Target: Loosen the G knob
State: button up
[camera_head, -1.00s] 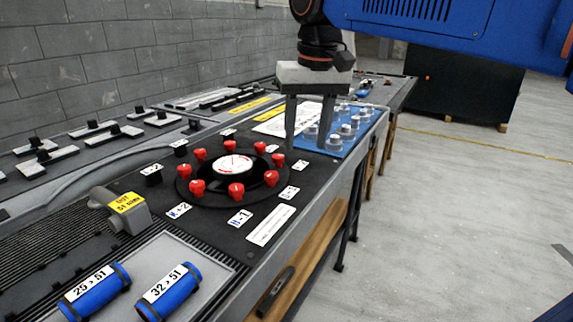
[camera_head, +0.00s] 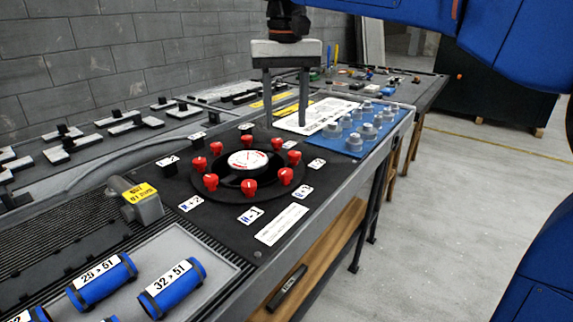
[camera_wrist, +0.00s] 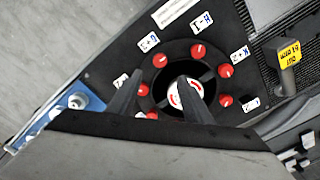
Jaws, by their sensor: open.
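A round black ring (camera_head: 240,206) on a dark panel carries several red knobs around a white-faced centre disc (camera_head: 248,160). The label that seems to read G (camera_head: 303,191) lies on the ring's right side; the red knob beside it (camera_head: 285,176) appears to be the G knob. In the wrist view, that label (camera_wrist: 148,42) and knob (camera_wrist: 160,60) also show. My gripper (camera_head: 285,126) is open and empty, pointing down, raised above the ring's far right side. In the wrist view, its fingertips (camera_wrist: 160,77) straddle the line toward the G knob, without visible contact.
A blue plate (camera_head: 375,134) with several grey knobs lies to the right. Open floor (camera_head: 440,220) lies right of the bench.

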aim_at(286, 171)
notch_tip(286, 171, down, 13)
jog(key=shift+r, duration=0.15)
dwell(0.4)
jog(key=c, duration=1.1)
jog(key=shift+o, duration=0.2)
